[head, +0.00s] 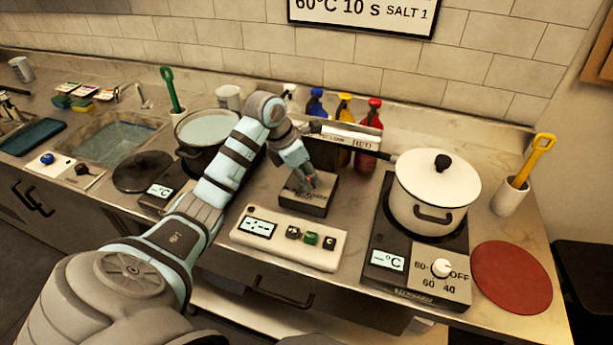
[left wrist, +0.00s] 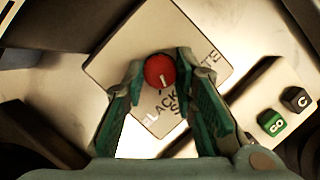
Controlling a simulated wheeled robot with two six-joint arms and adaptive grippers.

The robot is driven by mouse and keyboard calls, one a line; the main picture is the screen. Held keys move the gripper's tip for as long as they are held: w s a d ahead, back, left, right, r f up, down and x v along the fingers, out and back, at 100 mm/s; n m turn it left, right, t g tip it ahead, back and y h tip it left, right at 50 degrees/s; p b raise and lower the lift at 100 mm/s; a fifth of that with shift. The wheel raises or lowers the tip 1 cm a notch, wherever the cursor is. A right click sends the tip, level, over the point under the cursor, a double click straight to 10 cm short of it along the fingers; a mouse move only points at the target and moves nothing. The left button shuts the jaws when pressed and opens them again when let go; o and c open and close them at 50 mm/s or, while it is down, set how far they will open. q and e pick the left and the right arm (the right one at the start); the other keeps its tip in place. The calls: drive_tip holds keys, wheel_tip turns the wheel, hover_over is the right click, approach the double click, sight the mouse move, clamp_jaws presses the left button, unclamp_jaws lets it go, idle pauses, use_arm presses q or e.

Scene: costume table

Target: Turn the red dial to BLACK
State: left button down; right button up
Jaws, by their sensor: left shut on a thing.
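The red dial (left wrist: 160,71) sits on a light square plate (left wrist: 125,70) with printed lettering; I can read BLACK at the lower left and a partly hidden word ending in TE at the right. My left gripper (left wrist: 160,78) is shut on the dial, one finger on each side. In the head view my left gripper (head: 307,182) reaches down over the dark box (head: 306,203) that bears the dial, hiding most of the dial. My right gripper is not in view.
A white panel (head: 270,243) with a display and several buttons lies in front of the box. Spray bottles (head: 368,135) stand at the back. A red mat (head: 511,277) lies at the right.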

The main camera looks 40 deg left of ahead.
use_arm(q)
drive_tip(key=shift+w+a+m+g+h+b, duration=0.1)
drive_tip(key=shift+m+g+h+b, duration=0.35)
drive_tip(key=shift+m, duration=1.65)
drive_tip(key=shift+h, duration=0.25)
drive_tip(key=c, duration=1.3)
unclamp_jaws()
drive_tip(key=v, duration=0.7)
drive_tip(key=shift+a+r, duration=0.1)
drive_tip(key=shift+r, duration=0.15)
